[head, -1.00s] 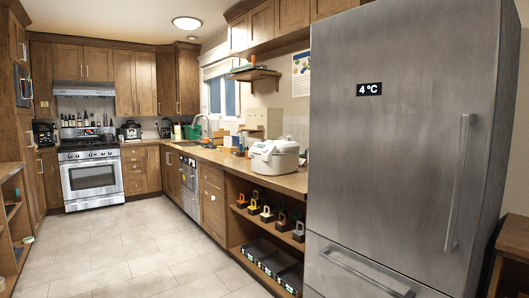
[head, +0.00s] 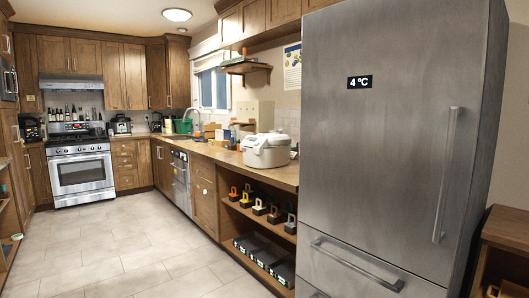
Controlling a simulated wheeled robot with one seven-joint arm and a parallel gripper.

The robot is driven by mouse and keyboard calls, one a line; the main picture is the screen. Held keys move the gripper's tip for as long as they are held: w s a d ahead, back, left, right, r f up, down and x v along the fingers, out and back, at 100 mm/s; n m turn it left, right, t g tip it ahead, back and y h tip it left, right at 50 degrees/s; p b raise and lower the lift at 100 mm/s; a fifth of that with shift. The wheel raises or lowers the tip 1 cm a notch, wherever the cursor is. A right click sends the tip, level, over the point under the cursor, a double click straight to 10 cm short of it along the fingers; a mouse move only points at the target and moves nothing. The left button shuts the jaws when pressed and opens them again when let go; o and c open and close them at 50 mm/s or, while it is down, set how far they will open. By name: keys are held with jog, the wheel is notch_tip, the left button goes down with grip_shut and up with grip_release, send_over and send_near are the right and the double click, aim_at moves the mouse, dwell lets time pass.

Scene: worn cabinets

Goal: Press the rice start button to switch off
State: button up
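A white rice cooker (head: 267,150) stands on the wooden counter on the right side of the kitchen, just left of the fridge. Its lid looks closed. Its start button is too small to make out from here. My gripper is not in view.
A large steel fridge (head: 385,140) fills the right and hides the counter's near end. The wooden counter (head: 225,160) has open shelves below with padlock-like items (head: 259,207) and dark boxes. A stove (head: 80,170) stands at the back. The tiled floor (head: 125,240) is clear.

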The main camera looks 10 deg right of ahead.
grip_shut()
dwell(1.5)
